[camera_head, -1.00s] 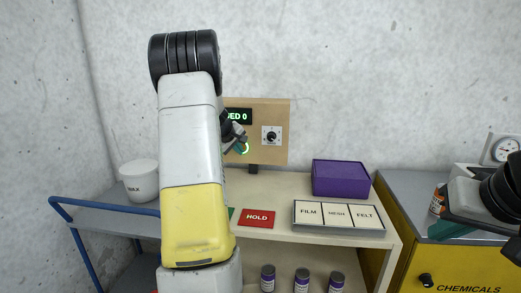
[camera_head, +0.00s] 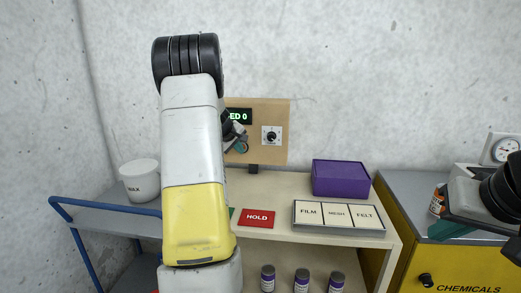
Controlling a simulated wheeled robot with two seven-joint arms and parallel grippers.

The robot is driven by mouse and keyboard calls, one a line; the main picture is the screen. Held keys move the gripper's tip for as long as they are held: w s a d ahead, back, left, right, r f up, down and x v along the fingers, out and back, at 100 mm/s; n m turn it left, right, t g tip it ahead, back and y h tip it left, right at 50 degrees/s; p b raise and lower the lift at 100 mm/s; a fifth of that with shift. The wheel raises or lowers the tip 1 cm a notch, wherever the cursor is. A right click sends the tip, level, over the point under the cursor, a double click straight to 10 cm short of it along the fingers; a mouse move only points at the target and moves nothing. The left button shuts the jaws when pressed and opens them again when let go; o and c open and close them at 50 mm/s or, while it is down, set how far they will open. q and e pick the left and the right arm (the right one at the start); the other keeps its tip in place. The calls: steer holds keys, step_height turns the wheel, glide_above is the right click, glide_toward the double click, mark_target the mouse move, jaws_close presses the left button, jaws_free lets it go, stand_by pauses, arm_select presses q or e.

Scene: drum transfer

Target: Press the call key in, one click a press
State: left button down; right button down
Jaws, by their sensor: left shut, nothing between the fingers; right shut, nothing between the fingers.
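A tan panel (camera_head: 279,148) stands at the back of the cream bench. It carries a dark display (camera_head: 238,116) with green characters, of which "ED 0" shows; my arm covers the rest. A dial (camera_head: 271,136) sits right of the display. The call key, below the display, is mostly hidden behind my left gripper (camera_head: 239,146), and its ring does not glow green. My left gripper is shut and empty at the key; I cannot tell whether it touches. My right gripper (camera_head: 449,231) is shut and empty over the grey-topped chemicals cabinet at the right.
A red HOLD card (camera_head: 258,218), a tray (camera_head: 337,231) with FILM, MESH and FELT sections and a purple box (camera_head: 340,178) are on the bench. Small drums (camera_head: 302,280) stand below. A white tub (camera_head: 140,181) is on the blue-railed cart.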

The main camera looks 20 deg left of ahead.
arm_select(q)
steer(key=shift+s, duration=0.4)
steer(key=s+d, duration=0.1)
steer(key=s, duration=0.4)
steer(key=shift+s+d, duration=0.3)
steer(key=shift+s, duration=0.1)
stand_by(0.6)
